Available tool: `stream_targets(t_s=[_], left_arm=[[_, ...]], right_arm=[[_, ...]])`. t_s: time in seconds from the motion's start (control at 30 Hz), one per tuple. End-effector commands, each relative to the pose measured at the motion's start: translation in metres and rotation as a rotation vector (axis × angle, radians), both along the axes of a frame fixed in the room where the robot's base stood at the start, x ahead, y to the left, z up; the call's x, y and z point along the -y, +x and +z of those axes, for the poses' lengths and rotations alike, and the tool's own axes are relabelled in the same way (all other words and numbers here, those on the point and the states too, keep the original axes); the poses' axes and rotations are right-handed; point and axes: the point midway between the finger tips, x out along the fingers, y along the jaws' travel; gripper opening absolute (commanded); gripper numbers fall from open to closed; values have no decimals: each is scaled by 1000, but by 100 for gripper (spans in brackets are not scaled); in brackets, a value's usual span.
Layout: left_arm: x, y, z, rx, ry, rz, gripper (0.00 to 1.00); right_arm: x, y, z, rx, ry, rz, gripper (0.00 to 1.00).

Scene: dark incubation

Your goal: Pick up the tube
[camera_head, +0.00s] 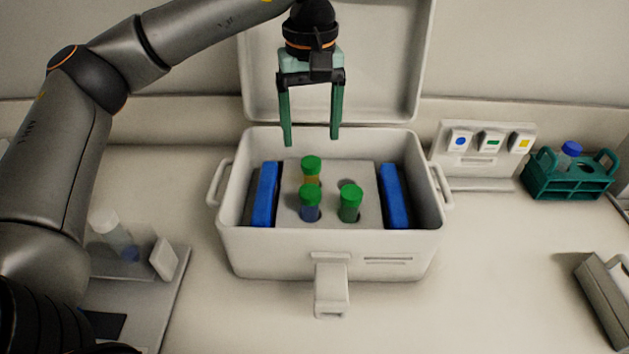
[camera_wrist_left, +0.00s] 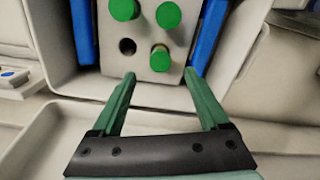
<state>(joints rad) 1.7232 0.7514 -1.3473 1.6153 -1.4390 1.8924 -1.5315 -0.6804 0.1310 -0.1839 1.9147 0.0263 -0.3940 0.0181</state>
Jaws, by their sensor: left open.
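Three green-capped tubes stand upright in a light foam insert inside an open white cooler box (camera_head: 330,244). The back tube (camera_head: 311,168) has an amber body, the front left tube (camera_head: 310,205) a blue one, and the front right tube (camera_head: 350,204) a green one. One hole (camera_head: 347,184) in the insert is empty. My left gripper (camera_head: 312,141) hangs above the back of the box, open and empty, apart from the tubes. In the left wrist view the fingers (camera_wrist_left: 162,77) point toward the caps, the closest being a green cap (camera_wrist_left: 160,60). My right gripper is not in view.
Blue cold packs (camera_head: 266,194) (camera_head: 394,196) line both sides of the box, and its raised lid (camera_head: 335,85) stands behind. A teal rack (camera_head: 568,178) with a blue-capped tube and a label stand (camera_head: 485,150) are at right.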

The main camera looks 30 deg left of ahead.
Motion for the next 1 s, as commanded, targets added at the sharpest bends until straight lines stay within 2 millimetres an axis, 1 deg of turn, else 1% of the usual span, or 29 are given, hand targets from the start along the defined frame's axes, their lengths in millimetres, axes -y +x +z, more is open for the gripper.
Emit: stream_targets(t_s=[0.03,0.1,0.2,0.37,0.63,0.77,0.97,1.0], left_arm=[[-1,-1,-10,-3,0,1,78],[0,0,-21,-2,-1,0,78],[0,0,-32,-1,-1,0,78],[0,0,-43,-1,-1,1,78],[-1,-1,-81,-3,0,0,78],[-1,-1,-89,1,-2,0,78],[-1,0,-89,1,-2,0,78],[-1,0,-89,1,-2,0,74]], right_arm=[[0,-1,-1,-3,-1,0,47],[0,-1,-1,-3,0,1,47],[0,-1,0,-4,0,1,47],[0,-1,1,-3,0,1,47],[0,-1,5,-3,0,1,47],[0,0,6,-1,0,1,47],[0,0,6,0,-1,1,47],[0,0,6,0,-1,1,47]])
